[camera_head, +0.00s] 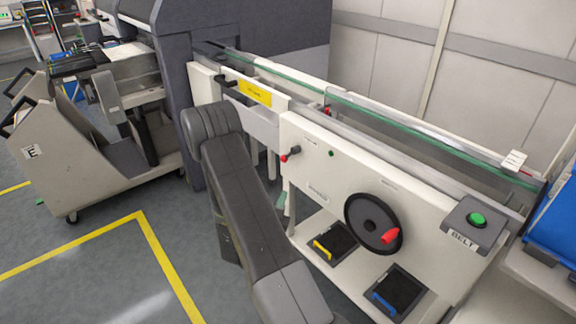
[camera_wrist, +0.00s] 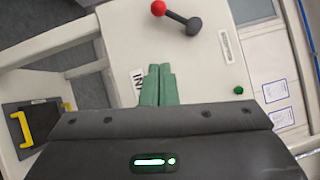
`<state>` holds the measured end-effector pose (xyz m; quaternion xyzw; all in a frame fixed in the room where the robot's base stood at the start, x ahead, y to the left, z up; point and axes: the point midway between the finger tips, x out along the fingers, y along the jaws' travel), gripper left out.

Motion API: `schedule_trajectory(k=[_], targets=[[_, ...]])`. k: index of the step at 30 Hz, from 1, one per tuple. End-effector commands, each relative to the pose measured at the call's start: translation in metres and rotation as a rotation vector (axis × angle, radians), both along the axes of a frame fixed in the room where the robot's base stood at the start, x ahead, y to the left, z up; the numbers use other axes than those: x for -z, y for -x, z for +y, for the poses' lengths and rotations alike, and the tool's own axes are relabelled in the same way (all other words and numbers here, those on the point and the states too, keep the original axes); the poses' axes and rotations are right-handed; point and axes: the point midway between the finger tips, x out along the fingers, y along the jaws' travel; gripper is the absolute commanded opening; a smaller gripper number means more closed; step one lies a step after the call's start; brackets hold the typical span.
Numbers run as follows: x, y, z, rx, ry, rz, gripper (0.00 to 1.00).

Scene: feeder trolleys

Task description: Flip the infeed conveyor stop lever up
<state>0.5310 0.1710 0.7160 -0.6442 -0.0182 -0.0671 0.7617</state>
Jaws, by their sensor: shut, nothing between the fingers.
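The stop lever (camera_head: 290,153) is a short dark arm with a red ball knob on the white front panel of the infeed conveyor (camera_head: 310,170). In the head view its knob hangs below and left of its pivot. In the wrist view the lever (camera_wrist: 180,18) is at the top, its knob left of the dark pivot. My gripper (camera_wrist: 159,70) has green fingers, shut together and empty. They are just below the lever in the wrist picture, apart from it, over part of a label reading "IN". My arm hides part of the panel's left side in the head view.
A black handwheel (camera_head: 373,223) with a red grip and a green belt button (camera_head: 477,219) are further right. A yellow-handled black tray (camera_head: 331,243) and a blue-handled one (camera_head: 395,290) sit low. A trolley (camera_head: 70,150) stands left; floor between is clear.

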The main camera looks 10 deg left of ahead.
Motion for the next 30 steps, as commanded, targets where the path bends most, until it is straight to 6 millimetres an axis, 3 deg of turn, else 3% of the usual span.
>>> schedule_trajectory(k=[11,14,26,30], targets=[[-0.001,-0.006,-0.001,0.002,-0.001,-0.001,0.0],[-0.004,-0.019,-0.003,0.004,-0.003,-0.002,0.0],[-0.014,-0.101,-0.009,0.003,-0.001,-0.003,0.0],[-0.018,-0.117,0.007,-0.001,-0.002,-0.001,0.0]])
